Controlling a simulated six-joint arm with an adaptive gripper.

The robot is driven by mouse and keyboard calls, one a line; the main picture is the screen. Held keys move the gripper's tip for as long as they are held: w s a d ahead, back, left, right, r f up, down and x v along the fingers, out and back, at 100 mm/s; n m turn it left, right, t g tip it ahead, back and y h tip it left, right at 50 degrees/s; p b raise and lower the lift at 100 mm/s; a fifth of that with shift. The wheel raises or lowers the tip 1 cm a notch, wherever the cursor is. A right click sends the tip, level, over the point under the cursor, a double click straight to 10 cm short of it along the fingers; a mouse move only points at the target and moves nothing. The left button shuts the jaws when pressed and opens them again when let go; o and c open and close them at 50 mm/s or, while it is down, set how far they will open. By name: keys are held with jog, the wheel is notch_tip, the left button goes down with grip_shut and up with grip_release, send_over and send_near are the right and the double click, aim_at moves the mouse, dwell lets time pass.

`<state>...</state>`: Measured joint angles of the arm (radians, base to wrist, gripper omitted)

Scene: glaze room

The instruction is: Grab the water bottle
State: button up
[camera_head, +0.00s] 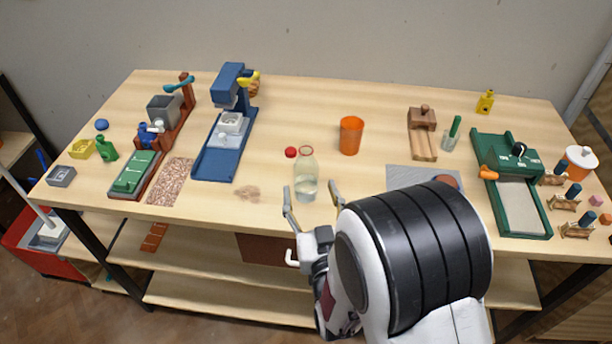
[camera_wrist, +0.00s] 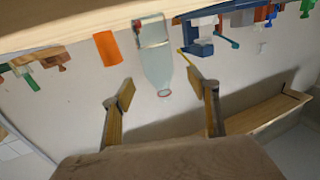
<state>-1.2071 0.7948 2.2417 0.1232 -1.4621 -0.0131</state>
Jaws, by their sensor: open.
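The water bottle (camera_head: 305,178) is clear, with some liquid in its lower part and a reddish ring at its open mouth. It stands upright near the front edge of the table, and a red cap (camera_head: 291,152) lies beside it. My gripper (camera_head: 312,192) is open, at the table's front edge, with its fingers near the bottle's lower part. In the wrist view, which is upside down, the bottle (camera_wrist: 156,60) shows beyond and between the two spread fingertips of my gripper (camera_wrist: 160,88). Nothing is between the fingers; whether a finger touches the bottle cannot be told.
The wooden table (camera_head: 300,105) holds an orange cup (camera_head: 351,135) behind and right of the bottle. A blue press (camera_head: 225,130) stands to the left, a grey mat (camera_head: 410,177) to the right. A green tray device (camera_head: 515,190) is farther right.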

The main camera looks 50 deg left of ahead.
aim_at(308, 180)
jog(key=shift+s+a, duration=0.1)
dwell(0.3)
jog(key=shift+x, duration=1.25)
jog(key=shift+f, duration=0.1)
jog(key=shift+w+x, duration=0.2)
jog(key=shift+x, duration=2.35)
jog(key=shift+f, duration=0.1)
jog(key=c, duration=1.4)
